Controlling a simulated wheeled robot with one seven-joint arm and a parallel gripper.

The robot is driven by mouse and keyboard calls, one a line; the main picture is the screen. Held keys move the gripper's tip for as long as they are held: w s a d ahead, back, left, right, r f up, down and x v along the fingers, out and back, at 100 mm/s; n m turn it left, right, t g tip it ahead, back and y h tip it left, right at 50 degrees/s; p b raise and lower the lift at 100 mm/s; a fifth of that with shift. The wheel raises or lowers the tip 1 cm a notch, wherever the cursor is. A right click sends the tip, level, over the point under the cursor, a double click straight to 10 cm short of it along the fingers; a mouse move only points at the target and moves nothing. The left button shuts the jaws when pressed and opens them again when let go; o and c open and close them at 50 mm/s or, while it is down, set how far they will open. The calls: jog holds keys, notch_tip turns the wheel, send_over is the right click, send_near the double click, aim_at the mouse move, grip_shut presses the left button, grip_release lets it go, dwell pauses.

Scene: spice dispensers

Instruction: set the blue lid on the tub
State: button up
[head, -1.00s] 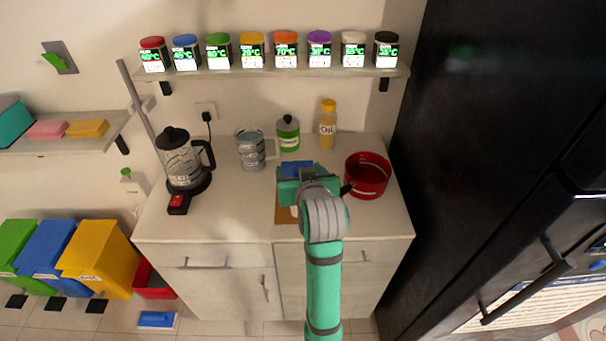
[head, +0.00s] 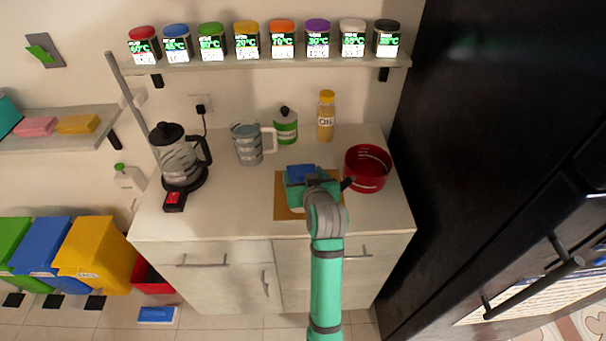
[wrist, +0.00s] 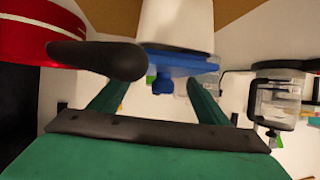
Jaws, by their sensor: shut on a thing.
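My gripper (wrist: 158,92) is shut on the blue lid (wrist: 178,66), with a green finger on each side of it. The lid's small knob shows between the fingers in the wrist view, which looks upside down. The white tub (wrist: 176,22) is right against the lid in that view; I cannot tell whether the lid rests on its rim or hovers just off it. In the head view the blue lid (head: 301,173) is over the brown board, and my gripper (head: 308,180) and arm hide most of the tub.
A red pot (head: 367,168) stands close on the right, its dark handle pointing toward my gripper. The brown board (head: 281,205) lies beneath. A glass jug (head: 247,144), a green-white bottle (head: 286,126), an oil bottle (head: 326,116) and a coffee maker (head: 178,162) stand behind and left.

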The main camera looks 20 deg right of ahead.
jog(key=shift+f, duration=0.2)
jog(key=o, duration=1.3)
jog(key=shift+d+f, duration=0.1)
jog(key=shift+r, duration=0.45)
jog(key=v, duration=1.2)
jog(key=shift+w, duration=0.1)
